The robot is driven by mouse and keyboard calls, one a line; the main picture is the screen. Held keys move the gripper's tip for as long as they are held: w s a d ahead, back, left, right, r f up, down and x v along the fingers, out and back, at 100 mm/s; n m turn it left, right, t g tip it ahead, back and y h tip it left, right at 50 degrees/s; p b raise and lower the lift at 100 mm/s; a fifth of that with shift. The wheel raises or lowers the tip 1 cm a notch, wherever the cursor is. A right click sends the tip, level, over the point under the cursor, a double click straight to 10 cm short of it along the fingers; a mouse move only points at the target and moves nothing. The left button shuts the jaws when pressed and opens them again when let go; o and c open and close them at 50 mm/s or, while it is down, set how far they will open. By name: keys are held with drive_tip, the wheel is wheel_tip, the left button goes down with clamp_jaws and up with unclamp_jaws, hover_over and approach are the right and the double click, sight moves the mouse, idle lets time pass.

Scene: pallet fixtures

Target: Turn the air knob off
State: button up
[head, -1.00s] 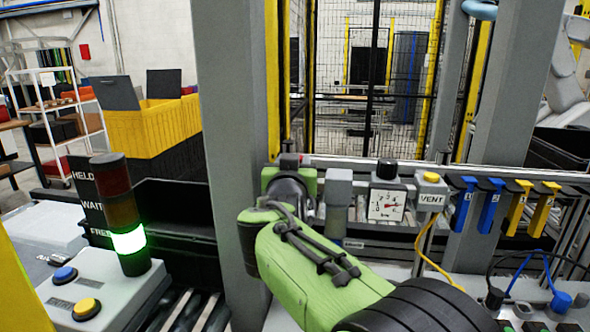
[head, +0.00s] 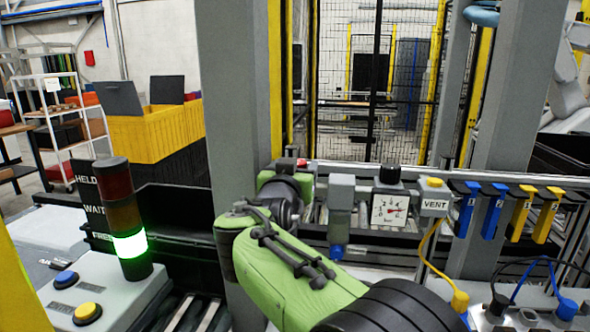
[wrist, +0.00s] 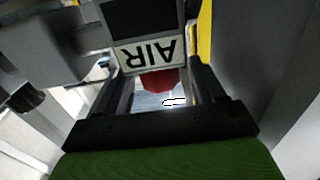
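The red air knob (wrist: 160,80) shows in the wrist view just below a white AIR label (wrist: 147,53), which appears upside down. My gripper (wrist: 163,84) is open, with one black finger on each side of the knob and gaps between. I cannot tell how deep the fingers reach along it. In the head view a small red part, apparently the knob (head: 301,162), shows just beyond my green wrist; the fingers are hidden there. A pressure gauge (head: 391,209) with a black top knob (head: 390,174) stands to the right, its red needle off to one side.
A grey filter unit (head: 341,195) stands between my wrist and the gauge. A VENT box (head: 434,199) with a yellow button, and blue and yellow numbered tags, line the rail to the right. A thick grey post (head: 235,120) rises close to the left of my wrist.

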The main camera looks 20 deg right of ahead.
drive_tip(key=b+v, duration=0.1)
drive_tip(key=v, duration=1.4)
drive_tip(key=shift+s+a, duration=0.25)
drive_tip(key=shift+s, duration=0.05)
